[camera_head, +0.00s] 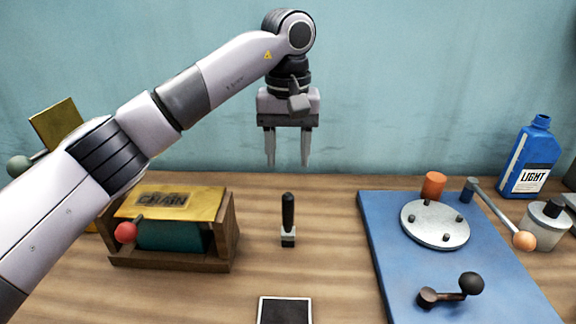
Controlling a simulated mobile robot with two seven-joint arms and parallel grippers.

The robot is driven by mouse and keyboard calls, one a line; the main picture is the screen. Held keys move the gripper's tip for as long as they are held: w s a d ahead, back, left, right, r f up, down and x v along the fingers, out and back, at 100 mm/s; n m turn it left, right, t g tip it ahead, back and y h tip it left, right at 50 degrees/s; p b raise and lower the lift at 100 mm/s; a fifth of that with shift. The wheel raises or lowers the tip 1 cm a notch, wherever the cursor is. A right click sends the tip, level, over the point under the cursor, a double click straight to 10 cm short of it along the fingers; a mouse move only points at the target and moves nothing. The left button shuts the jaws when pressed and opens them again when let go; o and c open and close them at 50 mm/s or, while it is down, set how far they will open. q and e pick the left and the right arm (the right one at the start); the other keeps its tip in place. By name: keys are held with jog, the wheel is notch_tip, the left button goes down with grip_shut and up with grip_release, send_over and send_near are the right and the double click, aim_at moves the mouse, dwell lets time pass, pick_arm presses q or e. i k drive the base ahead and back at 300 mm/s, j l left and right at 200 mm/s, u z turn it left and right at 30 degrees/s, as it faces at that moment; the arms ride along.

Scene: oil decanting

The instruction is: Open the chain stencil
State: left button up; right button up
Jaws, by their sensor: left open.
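The chain stencil (190,203) is a yellow plate with the dark word CHAIN on it. It lies nearly flat over a teal block (172,237) in a wooden holder (222,238) at the left of the table. A red ball knob (125,232) on a short rod shows at its front left. My left gripper (287,164) is open and empty, pointing down, high up and to the right of the stencil. My left arm hides part of the holder's left side. My right gripper is not in view.
Another yellow plate (56,122) stands raised at far left, with a grey-green knob (18,166) nearby. A black-handled stamp (288,220) stands mid-table, behind a dark white-rimmed plate (284,311). A blue board (390,236) with levers and a blue bottle (527,158) are at right.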

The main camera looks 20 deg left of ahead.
aim_at(162, 203)
jog(key=k, duration=1)
